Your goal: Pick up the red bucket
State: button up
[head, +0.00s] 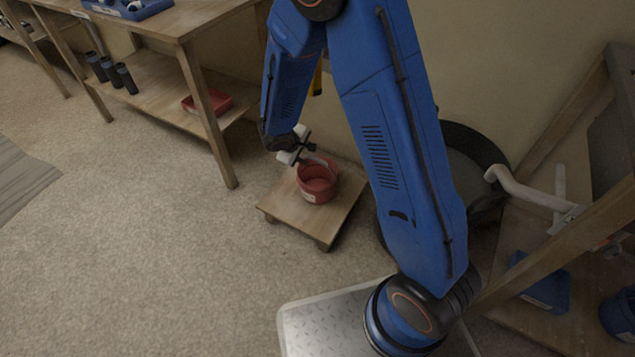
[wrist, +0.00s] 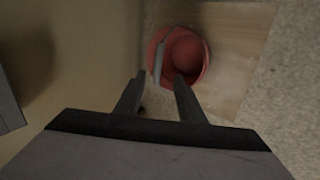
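The red bucket (head: 318,183) stands upright on a low wooden platform (head: 341,212) in the head view. Its handle is raised and leans over the bucket's left side in the wrist view. The bucket (wrist: 203,60) looks empty from above there. My gripper (head: 307,149) is at the bucket's back left rim in the head view. In the wrist view my gripper (wrist: 160,78) has its two fingers apart, with the near rim and handle just beyond the fingertips. I cannot tell whether a finger touches the handle.
A wooden workbench (head: 219,19) with a lower shelf stands at the left, holding a red tray (head: 208,102) and black cylinders (head: 126,79). A wall is close behind the bucket. A large dark tub (head: 474,150) stands to the right. Open floor lies in front.

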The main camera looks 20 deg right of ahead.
aim_at(316, 161)
jog(key=x, duration=1)
jog(key=shift+x, duration=2.65)
jog(key=shift+w+d+r, duration=0.1)
jog(key=shift+w, duration=0.05)
grip_shut()
